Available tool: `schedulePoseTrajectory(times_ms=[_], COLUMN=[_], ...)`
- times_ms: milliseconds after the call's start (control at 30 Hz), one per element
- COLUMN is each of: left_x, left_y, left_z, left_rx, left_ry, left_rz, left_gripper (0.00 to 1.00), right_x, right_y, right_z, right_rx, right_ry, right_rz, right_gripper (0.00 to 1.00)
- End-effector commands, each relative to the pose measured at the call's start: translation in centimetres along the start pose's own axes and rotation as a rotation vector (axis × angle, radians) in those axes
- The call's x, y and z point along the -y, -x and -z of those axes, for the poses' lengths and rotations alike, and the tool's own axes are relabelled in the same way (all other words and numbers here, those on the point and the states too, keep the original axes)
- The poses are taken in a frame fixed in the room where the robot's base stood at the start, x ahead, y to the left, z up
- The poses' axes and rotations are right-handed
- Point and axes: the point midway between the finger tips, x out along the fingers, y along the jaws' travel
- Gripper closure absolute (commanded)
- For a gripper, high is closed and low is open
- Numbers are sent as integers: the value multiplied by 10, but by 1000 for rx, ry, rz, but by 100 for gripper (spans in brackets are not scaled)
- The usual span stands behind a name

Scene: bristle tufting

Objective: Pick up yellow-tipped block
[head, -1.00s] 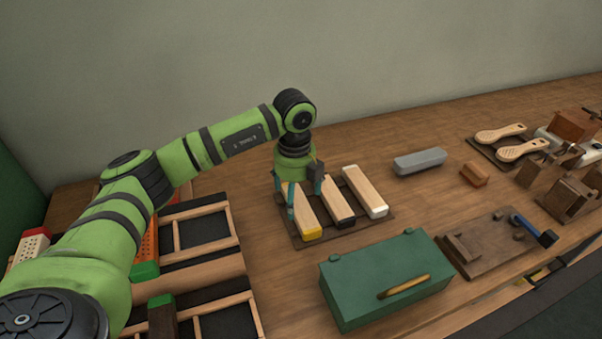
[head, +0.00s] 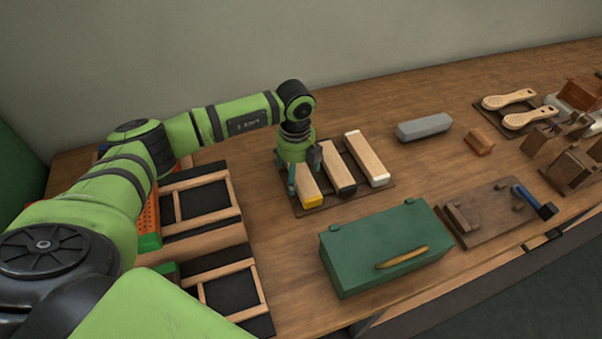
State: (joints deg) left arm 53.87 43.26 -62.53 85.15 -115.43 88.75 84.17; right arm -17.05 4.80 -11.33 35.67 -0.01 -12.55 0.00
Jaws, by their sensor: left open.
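The yellow-tipped block (head: 308,190) is a pale wooden bar with a yellow near end. It lies at the left of a dark mat (head: 347,202), beside a black-tipped block (head: 338,170) and a white-tipped block (head: 366,158). My left gripper (head: 304,178) points down over the yellow-tipped block, open, with one finger on each side of it. The block's far part is hidden behind the gripper. I cannot tell whether the fingers touch it. My right gripper is not in view.
A green box with a yellow handle (head: 385,250) stands in front of the mat. Wooden-framed black trays (head: 205,200) lie at the left. A grey block (head: 424,127), a small brown block (head: 480,141) and a board with a blue-handled tool (head: 495,213) are to the right.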

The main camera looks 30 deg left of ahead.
Motion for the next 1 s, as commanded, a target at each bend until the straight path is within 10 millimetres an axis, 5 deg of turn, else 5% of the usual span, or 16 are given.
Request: schedulePoseTrajectory(times_ms=[100, 267, 733, 1000], left_x=[0, 0, 0, 2], left_y=[0, 0, 3, 36], left_z=[0, 0, 0, -1], left_rx=[0, 0, 0, 3], left_ry=[0, -1, 0, -1], left_rz=[0, 0, 0, 6], left_gripper=[12, 74, 75, 75], right_x=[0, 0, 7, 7], right_y=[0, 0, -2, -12], right_z=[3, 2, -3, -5], right_rx=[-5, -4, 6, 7], right_ry=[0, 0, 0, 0], right_rz=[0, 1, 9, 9], right_gripper=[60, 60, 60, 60])
